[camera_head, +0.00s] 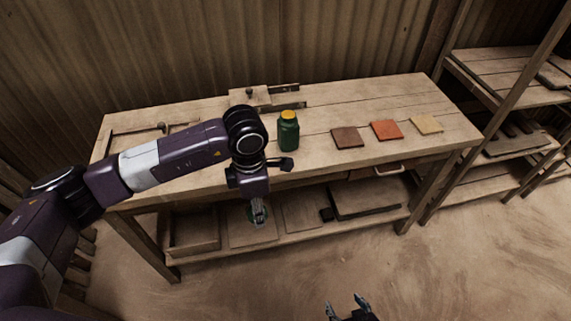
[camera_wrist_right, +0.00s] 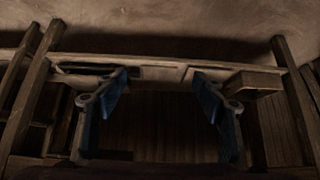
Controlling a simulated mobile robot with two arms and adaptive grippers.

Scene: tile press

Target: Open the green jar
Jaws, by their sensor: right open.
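The green jar (camera_head: 288,136) stands upright on the workbench (camera_head: 330,95), with its yellow lid (camera_head: 288,115) on top. My left arm reaches in from the left, and its wrist is just left of the jar in the picture. My left gripper (camera_head: 258,213) points down in front of the bench's front edge, below the jar in the picture and apart from it. Its fingers are too small to tell open from shut. My right gripper (camera_head: 349,308) is at the bottom edge, well away from the jar. In the right wrist view its blue fingers (camera_wrist_right: 161,95) are spread and empty.
Brown (camera_head: 347,137), orange (camera_head: 386,130) and tan (camera_head: 426,124) tiles lie right of the jar. A wooden press-like fixture (camera_head: 265,96) stands behind it. The lower shelf holds trays and a dark slab (camera_head: 365,200). Side shelving (camera_head: 510,65) stands at right. The floor in front is clear.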

